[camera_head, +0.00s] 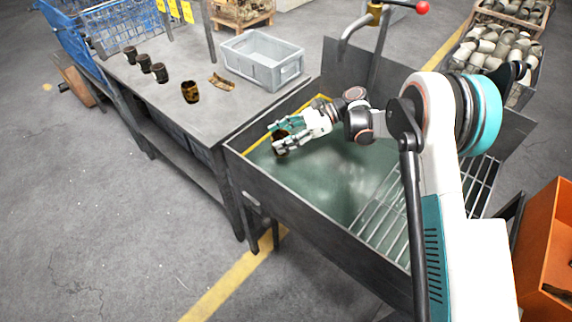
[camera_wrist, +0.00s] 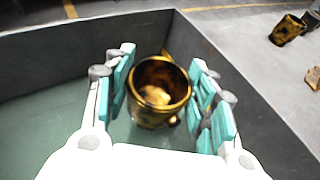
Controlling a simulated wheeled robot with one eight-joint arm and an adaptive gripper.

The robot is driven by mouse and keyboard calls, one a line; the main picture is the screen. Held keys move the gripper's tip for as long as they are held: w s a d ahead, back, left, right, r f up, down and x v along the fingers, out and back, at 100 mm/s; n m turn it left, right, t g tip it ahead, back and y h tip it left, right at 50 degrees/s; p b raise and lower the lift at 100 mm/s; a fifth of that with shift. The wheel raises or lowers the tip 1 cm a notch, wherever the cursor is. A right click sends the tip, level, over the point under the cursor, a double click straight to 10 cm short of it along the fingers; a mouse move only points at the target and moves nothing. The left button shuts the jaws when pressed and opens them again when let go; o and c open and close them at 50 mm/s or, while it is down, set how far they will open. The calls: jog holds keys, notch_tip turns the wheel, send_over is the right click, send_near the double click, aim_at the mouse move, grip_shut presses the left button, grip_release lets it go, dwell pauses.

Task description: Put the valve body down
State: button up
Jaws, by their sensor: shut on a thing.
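My gripper (camera_head: 284,140) is shut on the valve body (camera_head: 281,150), which is mostly hidden by the fingers in the head view. In the wrist view the valve body (camera_wrist: 158,92) is a brassy brown, hollow cup shape with its round opening facing the camera. The teal finger pads of my gripper (camera_wrist: 162,100) flank it left and right. The gripper holds it inside the walls of a dark metal tank (camera_head: 300,210) with greenish contents, close to the wall on the table side. Whether it touches the tank's contents or wall cannot be told.
The grey table (camera_head: 165,105) beside the tank holds three dark parts (camera_head: 144,63), an upright brown part (camera_head: 190,92), a curved brown piece (camera_head: 222,82) and a grey bin (camera_head: 262,62). A metal grate (camera_head: 385,212) covers the tank's right part. The table's front has free room.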

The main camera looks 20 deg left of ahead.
notch_tip(320, 180, down, 11)
jog(key=b, duration=0.3)
jog(key=shift+f, duration=0.1)
jog(key=shift+f, duration=0.1)
jog(key=o, duration=1.4)
jog(key=shift+c, duration=0.2)
jog(key=shift+w+d, duration=0.15)
jog(key=shift+p+v, duration=1.1)
jog(key=shift+v, duration=2.5)
